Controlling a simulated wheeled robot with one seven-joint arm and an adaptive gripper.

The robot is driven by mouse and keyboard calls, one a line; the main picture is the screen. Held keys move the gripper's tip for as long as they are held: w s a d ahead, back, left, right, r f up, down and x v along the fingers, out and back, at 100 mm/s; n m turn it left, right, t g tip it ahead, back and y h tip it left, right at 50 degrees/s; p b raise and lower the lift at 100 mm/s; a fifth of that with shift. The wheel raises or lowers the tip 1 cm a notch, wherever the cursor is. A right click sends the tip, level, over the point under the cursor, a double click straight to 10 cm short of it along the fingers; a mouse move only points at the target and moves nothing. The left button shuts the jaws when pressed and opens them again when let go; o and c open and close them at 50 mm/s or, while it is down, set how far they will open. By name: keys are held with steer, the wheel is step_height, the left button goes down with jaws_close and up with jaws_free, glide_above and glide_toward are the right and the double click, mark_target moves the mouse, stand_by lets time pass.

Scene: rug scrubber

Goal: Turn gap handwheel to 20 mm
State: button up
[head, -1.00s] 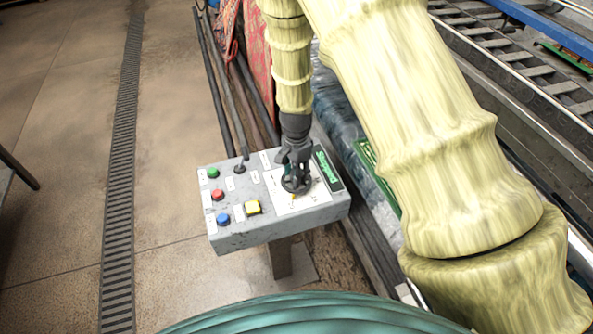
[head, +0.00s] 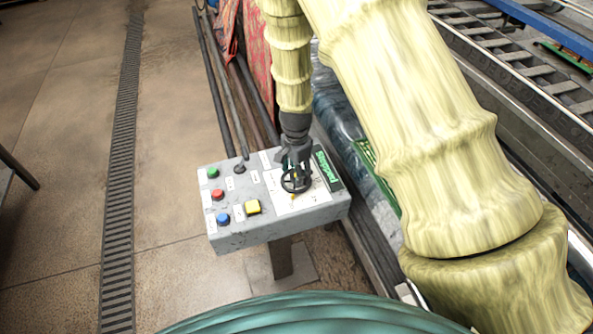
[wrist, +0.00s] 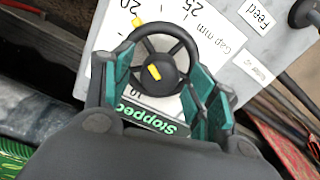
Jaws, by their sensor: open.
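The gap handwheel (wrist: 185,47) is a black spoked ring on a white dial plate (head: 315,194). It has a yellow mark on its hub (wrist: 166,64) and a yellow tab (wrist: 137,22) at its rim. In the wrist view the tab lies close to the printed 20 (wrist: 125,5). In the head view the handwheel (head: 285,184) sits at the right of the control box. My gripper (wrist: 160,76) is open, its green-padded fingers at either side of the wheel in the wrist view. In the head view my gripper (head: 296,164) is just above the wheel; contact cannot be told.
The grey control box (head: 270,231) carries green (head: 213,173), red (head: 218,194) and blue (head: 223,219) buttons, a yellow button (head: 253,207) and a black lever (head: 239,167). A "Stopped" display (wrist: 160,122) borders the dial. Rollers and a conveyor lie right; open floor lies left.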

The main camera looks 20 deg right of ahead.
step_height(320, 180, up, 12)
stand_by(0.6)
steer(key=shift+f, duration=0.1)
